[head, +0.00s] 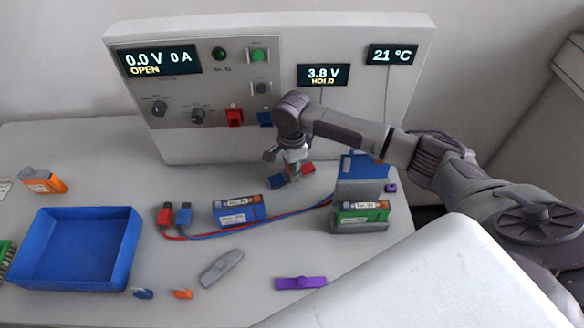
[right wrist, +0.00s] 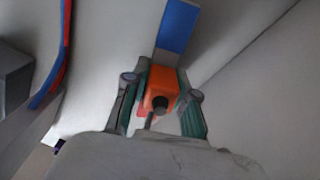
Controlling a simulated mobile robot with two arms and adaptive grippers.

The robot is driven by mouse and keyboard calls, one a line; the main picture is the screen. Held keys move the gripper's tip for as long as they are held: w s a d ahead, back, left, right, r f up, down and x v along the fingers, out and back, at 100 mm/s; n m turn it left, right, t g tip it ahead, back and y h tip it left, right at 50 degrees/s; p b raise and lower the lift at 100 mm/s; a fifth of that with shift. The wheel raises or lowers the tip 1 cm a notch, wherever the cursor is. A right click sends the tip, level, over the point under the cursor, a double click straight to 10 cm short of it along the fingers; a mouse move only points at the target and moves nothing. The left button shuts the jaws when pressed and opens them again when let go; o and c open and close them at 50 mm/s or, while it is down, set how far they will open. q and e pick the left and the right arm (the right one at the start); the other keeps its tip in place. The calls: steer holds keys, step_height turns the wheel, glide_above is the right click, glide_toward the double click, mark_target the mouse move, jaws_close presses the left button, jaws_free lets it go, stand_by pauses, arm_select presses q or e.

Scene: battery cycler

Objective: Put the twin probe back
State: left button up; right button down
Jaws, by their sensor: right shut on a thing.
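My right gripper (head: 292,170) is over the table in front of the cycler panel, fingers down. In the right wrist view the gripper (right wrist: 160,108) is shut on an orange block with a dark round end, which I take to be the twin probe (right wrist: 161,82). In the head view the fingers mostly hide it. In the wrist view a blue piece (right wrist: 178,27) lies beyond the orange block. I cannot tell whether the probe touches them. My left gripper is not in view.
The cycler panel (head: 290,135) stands behind. A blue tray (head: 75,285) is at left. A blue battery (head: 239,211) and red and blue clips (head: 174,216) with cables are mid-table. A holder with a green battery (head: 362,212) is right. A grey tool (head: 221,268) and purple piece (head: 301,283) lie in front.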

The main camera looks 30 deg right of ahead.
steer(key=shift+f, duration=0.1)
steer(key=c, duration=0.9)
jaws_free()
step_height(320, 180, up, 12)
steer(key=shift+a+r+b, duration=0.1)
steer(key=shift+b, duration=0.6)
